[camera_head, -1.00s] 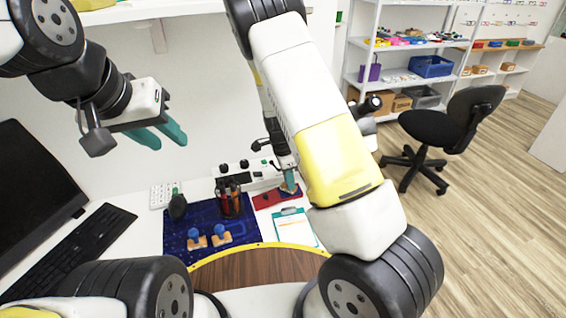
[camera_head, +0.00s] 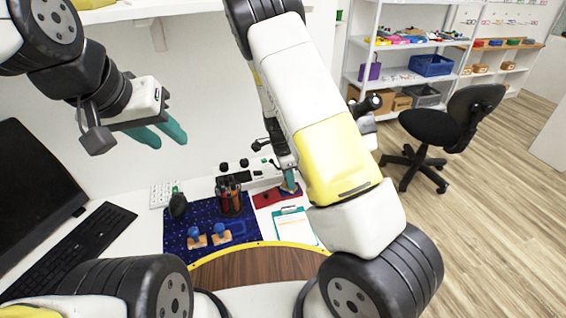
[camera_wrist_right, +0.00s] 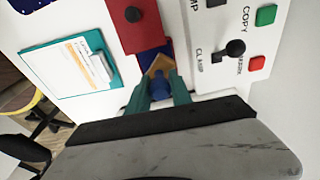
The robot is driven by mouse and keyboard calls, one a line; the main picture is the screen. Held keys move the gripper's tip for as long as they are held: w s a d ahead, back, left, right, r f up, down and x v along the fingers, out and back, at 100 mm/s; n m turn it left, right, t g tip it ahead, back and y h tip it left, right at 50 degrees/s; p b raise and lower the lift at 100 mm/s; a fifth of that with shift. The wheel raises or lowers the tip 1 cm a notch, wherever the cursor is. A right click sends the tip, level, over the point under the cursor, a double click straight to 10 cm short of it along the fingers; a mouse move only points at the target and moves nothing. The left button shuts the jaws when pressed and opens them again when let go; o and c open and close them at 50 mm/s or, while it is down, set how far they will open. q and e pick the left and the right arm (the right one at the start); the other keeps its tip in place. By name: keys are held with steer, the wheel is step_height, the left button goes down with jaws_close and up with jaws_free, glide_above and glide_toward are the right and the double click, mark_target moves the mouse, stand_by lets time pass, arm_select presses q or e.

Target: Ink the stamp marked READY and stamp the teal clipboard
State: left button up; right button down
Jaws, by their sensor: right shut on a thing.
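My right gripper (camera_head: 289,181) is shut on a stamp with a blue handle (camera_wrist_right: 160,86) and a wooden base (camera_wrist_right: 160,66). The stamp is at the blue pad of the open red ink pad case (camera_head: 266,197); I cannot tell whether its face touches. No marking on the held stamp is readable. The red case (camera_wrist_right: 134,22) also shows in the right wrist view. The teal clipboard (camera_head: 289,211) lies in front of the ink pad, with paper on it. Two more blue-handled stamps, one left (camera_head: 195,241) and one right (camera_head: 221,238), stand on the blue mat. My left gripper (camera_head: 160,135) is open and empty, raised.
The blue mat (camera_head: 178,222) also bears a pen cup (camera_head: 229,200) and a dark rounded object (camera_head: 178,206). A white panel with knobs and coloured squares (camera_wrist_right: 225,75) stands close beside the held stamp. A keyboard (camera_head: 75,245) and monitor (camera_head: 35,195) are at left.

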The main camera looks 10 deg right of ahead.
stand_by(0.3)
steer(key=shift+r, duration=3.45)
